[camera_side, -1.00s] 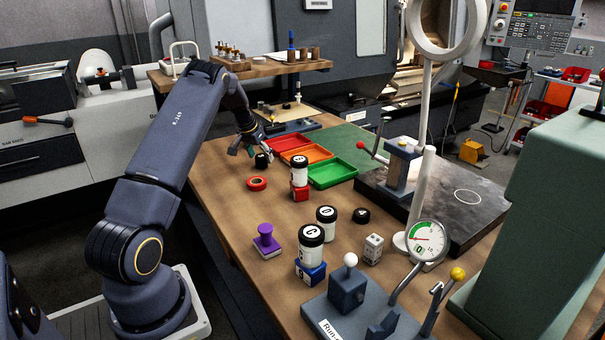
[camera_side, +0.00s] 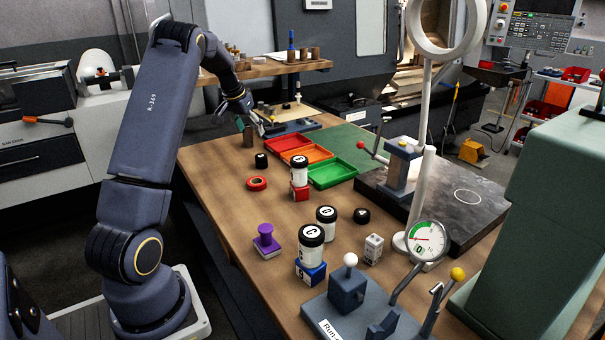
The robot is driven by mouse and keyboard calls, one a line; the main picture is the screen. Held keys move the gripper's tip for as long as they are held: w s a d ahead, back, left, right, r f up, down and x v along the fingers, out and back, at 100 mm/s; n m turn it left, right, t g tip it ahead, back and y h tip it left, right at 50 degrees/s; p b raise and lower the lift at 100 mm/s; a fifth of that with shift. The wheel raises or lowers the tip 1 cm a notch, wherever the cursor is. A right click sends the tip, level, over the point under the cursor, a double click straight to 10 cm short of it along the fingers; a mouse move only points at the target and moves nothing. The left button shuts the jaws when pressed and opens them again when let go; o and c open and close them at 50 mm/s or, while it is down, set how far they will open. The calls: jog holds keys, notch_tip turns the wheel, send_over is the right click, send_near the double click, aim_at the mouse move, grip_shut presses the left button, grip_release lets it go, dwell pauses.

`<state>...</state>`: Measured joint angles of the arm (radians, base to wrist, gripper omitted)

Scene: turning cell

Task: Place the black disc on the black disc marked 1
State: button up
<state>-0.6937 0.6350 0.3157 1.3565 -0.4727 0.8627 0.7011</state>
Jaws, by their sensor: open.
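A small black disc-like piece (camera_side: 261,161) stands on the wooden table left of the red tray. It looks fairly tall; I cannot tell whether it is one disc or two stacked. Another black disc (camera_side: 361,216) lies on the table right of the white jars, with a pale mark on top that I cannot read. No 1 is legible on either. My gripper (camera_side: 254,127) is open, raised above and behind the first black piece and apart from it. I see nothing held between its fingers.
Red (camera_side: 286,143), orange (camera_side: 306,155) and green (camera_side: 333,173) trays lie beside the piece. A red ring (camera_side: 257,183), black-lidded jars (camera_side: 326,219), a purple stamp-like piece (camera_side: 266,240) and a dial gauge (camera_side: 427,240) stand nearer.

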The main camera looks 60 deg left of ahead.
jog(key=s+d+r+m+h, duration=0.1)
jog(key=d+r, duration=0.3)
jog(key=d, duration=0.5)
jog(key=s+d+r+m+t, duration=0.1)
jog(key=d+r, duration=0.3)
jog(key=d, duration=0.6)
jog(key=s+d+r+m+h, duration=0.1)
jog(key=d+r, duration=0.3)
jog(key=d, duration=0.5)
jog(key=s+d+f+m, duration=0.2)
jog(key=s+d+f, duration=0.1)
jog(key=s+d, duration=1.1)
jog(key=shift+s+f, duration=0.4)
jog(key=shift+s, duration=0.3)
jog(key=shift+d, duration=0.1)
